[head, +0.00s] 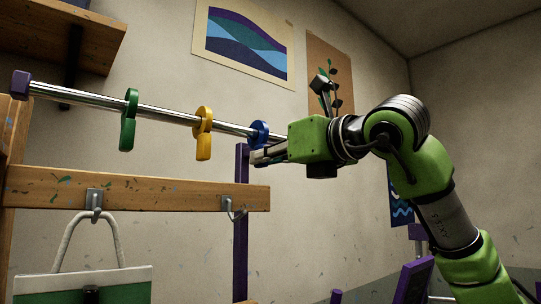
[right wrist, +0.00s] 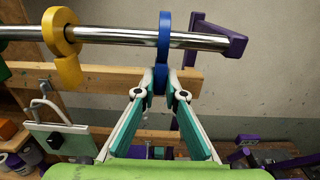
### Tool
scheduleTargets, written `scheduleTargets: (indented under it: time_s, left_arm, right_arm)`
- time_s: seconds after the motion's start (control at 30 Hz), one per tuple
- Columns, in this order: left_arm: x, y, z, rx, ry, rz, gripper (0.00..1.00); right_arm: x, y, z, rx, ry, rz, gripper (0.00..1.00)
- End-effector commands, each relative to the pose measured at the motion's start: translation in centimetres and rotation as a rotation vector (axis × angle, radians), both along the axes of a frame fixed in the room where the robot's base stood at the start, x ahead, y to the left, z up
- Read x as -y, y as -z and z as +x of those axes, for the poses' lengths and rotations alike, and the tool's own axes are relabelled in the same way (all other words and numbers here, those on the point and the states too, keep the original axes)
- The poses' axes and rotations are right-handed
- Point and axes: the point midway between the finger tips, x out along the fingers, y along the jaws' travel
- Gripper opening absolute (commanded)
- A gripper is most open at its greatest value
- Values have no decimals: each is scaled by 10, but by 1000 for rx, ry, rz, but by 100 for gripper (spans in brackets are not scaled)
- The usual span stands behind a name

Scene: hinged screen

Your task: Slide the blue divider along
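The blue divider (head: 259,131) hangs by its ring on a shiny metal rail (head: 165,116), to the right of a yellow divider (head: 204,133) and a green divider (head: 129,120). The right wrist view also shows the blue divider (right wrist: 164,38), with its lower tab between my fingertips. My right gripper (head: 262,155) reaches in from the right, just below the rail. In the right wrist view its fingers (right wrist: 160,77) close in on both sides of the tab and appear shut on it. The contact is small and partly hidden. My left gripper is out of view.
A purple end piece (right wrist: 222,36) stops the rail on the right, a purple cap (head: 20,84) on the left. Below runs a wooden beam (head: 150,192) with hooks and a green-and-white bag (head: 130,286). Bare rail lies between the yellow and blue dividers.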

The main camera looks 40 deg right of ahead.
Motion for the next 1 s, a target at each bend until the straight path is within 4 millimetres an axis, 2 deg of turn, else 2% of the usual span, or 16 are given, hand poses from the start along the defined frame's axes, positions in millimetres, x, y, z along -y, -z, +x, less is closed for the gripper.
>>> scheduleTargets:
  time_s: [0.17,0.33,0.6,0.8,0.83,0.87,0.9,1.0]
  left_arm:
    - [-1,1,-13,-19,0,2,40]
    - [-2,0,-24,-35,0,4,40]
    - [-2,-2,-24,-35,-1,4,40]
    - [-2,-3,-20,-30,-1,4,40]
    - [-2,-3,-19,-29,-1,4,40]
    - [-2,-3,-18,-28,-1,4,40]
    - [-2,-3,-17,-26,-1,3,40]
    - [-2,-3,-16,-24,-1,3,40]
  right_arm:
    - [4,0,-1,1,0,1,0]
    - [17,0,0,0,1,3,0]
    - [35,-1,1,0,1,2,0]
    - [42,-1,1,2,1,1,0]
    - [41,-1,1,2,1,1,18]
    - [41,-1,1,2,1,1,26]
    - [41,-1,1,2,1,1,30]
    - [41,0,1,1,0,1,30]
